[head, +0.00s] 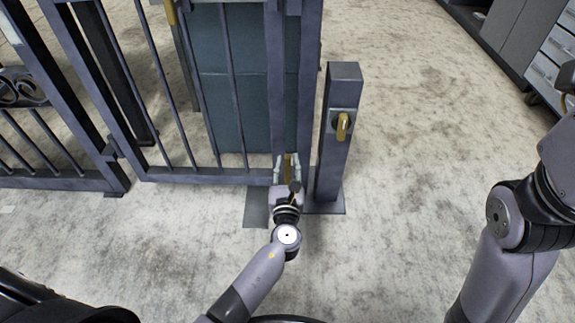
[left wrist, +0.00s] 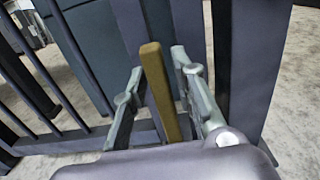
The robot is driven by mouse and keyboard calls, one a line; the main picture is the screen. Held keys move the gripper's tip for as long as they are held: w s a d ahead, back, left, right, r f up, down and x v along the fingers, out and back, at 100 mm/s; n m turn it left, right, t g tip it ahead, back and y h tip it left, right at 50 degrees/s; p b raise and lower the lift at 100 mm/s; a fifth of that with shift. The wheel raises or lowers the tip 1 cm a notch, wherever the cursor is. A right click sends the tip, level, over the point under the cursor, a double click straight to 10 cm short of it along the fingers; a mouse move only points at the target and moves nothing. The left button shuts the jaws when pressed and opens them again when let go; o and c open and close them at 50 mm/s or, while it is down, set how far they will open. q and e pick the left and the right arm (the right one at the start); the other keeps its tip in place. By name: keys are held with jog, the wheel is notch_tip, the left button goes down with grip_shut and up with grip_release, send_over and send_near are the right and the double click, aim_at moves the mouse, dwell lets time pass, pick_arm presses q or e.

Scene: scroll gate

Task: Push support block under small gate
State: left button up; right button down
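The small gate (head: 228,90), a dark grey barred frame, stands upright ahead of me. A narrow brown block (left wrist: 160,92), likely the support block, shows between my left gripper's fingers in the left wrist view; it also shows in the head view (head: 288,168). My left gripper (head: 291,162) is low at the gate's bottom right corner. Its fingers are open on either side of the block in the left wrist view (left wrist: 158,62), with visible gaps. The block's lower end is partly hidden, and I cannot tell whether it touches the gate.
A dark post (head: 336,145) with a brass-coloured latch (head: 343,126) stands just right of my left gripper, on a flat base plate (head: 327,208). A grey-blue panel (head: 230,80) is behind the bars. Drawers (head: 548,65) are at the far right. Floor between is clear.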

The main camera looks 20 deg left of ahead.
pick_arm(q)
grip_shut()
dwell(0.3)
